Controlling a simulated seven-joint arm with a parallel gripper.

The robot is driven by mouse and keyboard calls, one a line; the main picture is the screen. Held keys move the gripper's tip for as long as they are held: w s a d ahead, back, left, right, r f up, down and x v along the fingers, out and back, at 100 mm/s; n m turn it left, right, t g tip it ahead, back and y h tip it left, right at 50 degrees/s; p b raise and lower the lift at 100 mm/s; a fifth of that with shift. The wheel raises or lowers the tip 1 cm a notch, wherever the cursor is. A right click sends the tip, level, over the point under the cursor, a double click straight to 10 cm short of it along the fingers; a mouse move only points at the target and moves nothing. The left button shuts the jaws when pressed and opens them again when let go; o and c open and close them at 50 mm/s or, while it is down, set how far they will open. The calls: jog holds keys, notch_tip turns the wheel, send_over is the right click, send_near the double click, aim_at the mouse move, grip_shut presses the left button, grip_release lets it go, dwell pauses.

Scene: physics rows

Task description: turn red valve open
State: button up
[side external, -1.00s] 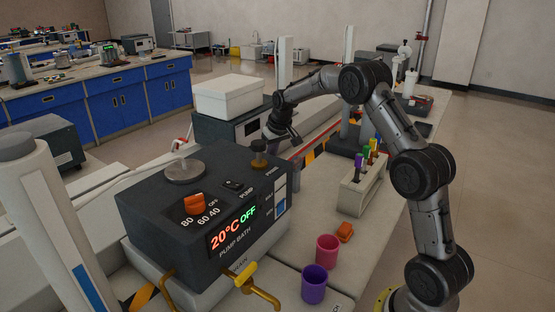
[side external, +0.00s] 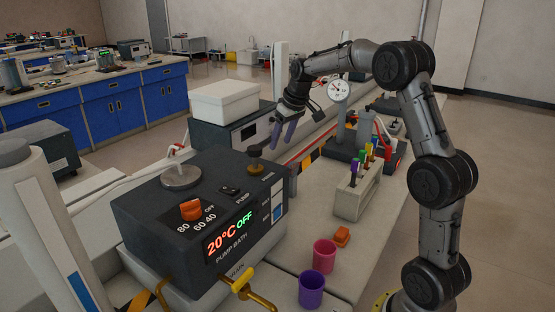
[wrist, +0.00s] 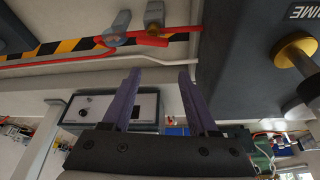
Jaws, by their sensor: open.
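My gripper (side external: 283,142) points down behind the pump bath (side external: 170,222). Its two purple fingers are apart with nothing between them, as the wrist view also shows (wrist: 160,76). In the wrist view, a red valve handle (wrist: 152,38) appears on a red pipe (wrist: 60,57), beyond the fingertips and apart from them. In the side view I cannot make out the valve clearly.
A white box (side external: 226,101) sits on a dark unit to the left. A tube rack (side external: 356,196), a pressure gauge (side external: 338,91), and pink (side external: 324,256) and purple (side external: 311,290) cups are to the right.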

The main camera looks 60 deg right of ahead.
jog(key=o, duration=0.5)
jog(key=s, duration=0.1)
jog(key=s+r, duration=0.2)
jog(key=shift+s+d, duration=0.1)
jog(key=shift+d, duration=0.15)
jog(key=shift+c, duration=0.2)
jog(key=shift+o, duration=0.5)
jog(key=shift+s+d, duration=0.1)
jog(key=shift+d, duration=0.05)
jog(key=x, duration=1.3)
jog(key=shift+w+d+f, duration=0.1)
jog(key=shift+w+d, duration=0.05)
jog(key=shift+w, duration=0.2)
jog(key=shift+c, duration=0.3)
